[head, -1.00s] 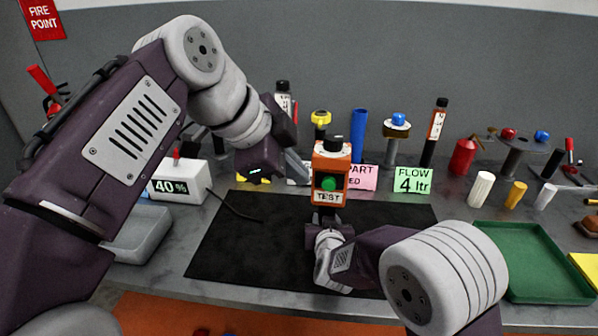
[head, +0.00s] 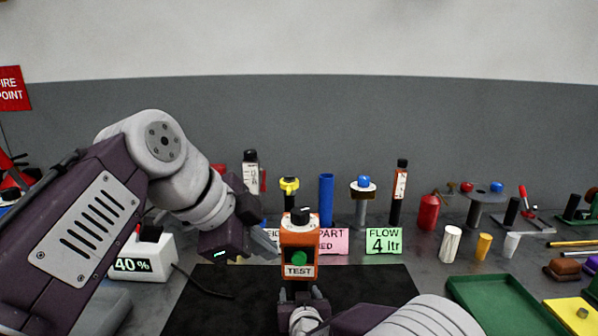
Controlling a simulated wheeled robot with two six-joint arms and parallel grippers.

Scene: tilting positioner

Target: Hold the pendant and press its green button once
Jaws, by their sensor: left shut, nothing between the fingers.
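The pendant (head: 299,236) is an orange box with a black knob on top, a green button (head: 299,257) on its front and a white TEST label below the button. It is upright above the black mat (head: 225,309). My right gripper (head: 301,290) is under the pendant and grips its lower end; its fingertips are mostly hidden. My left gripper (head: 271,247) is shut and empty. Its tips are just left of the pendant, near the height of the green button, and do not cover the button.
A white box (head: 143,258) reading 40 % with a cable stands at left.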

